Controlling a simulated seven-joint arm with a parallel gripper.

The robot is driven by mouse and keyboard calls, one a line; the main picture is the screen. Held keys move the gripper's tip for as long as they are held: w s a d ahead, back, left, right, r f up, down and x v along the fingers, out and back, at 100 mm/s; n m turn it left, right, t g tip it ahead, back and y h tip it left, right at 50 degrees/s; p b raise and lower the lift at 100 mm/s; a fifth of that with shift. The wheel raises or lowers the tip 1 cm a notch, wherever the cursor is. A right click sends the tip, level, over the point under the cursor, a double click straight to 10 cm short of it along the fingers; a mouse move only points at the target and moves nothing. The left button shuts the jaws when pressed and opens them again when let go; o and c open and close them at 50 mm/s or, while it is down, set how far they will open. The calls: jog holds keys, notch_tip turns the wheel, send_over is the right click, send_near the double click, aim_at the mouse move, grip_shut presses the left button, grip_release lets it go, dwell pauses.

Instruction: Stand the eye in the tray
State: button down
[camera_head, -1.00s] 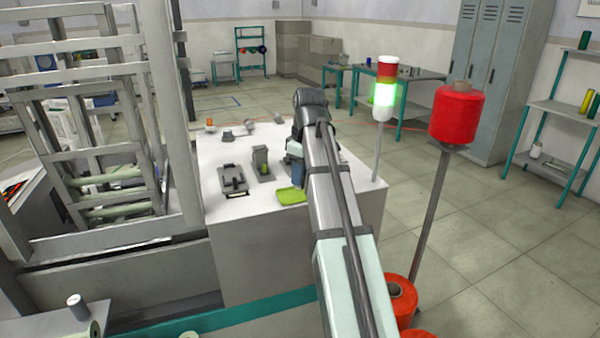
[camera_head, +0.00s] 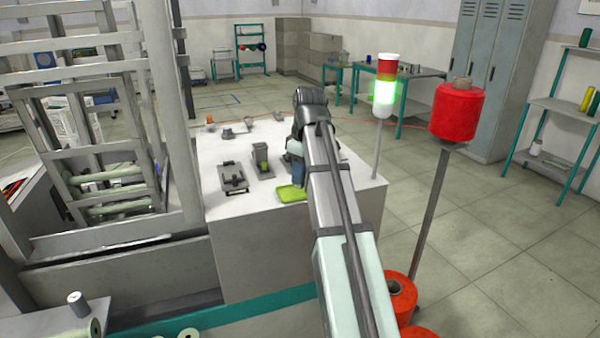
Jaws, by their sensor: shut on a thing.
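The tray (camera_head: 291,194) is a small lime-green tray near the front of the white bench top, just left of my arm. My gripper (camera_head: 297,171) points down close behind the tray's right side. Only a bluish part of it shows past the arm, and its fingertips are hidden. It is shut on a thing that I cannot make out. I cannot pick out the eye anywhere in view; it may be hidden behind my arm or gripper.
A grey block with a lime insert (camera_head: 262,163) stands left of the tray. Small parts (camera_head: 227,134) sit at the back. A signal lamp (camera_head: 386,90) and a red spool (camera_head: 458,112) rise at the right.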

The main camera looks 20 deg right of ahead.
jog(key=shift+f, duration=0.75)
dwell(0.5)
jog(key=c, duration=0.9)
grip_release()
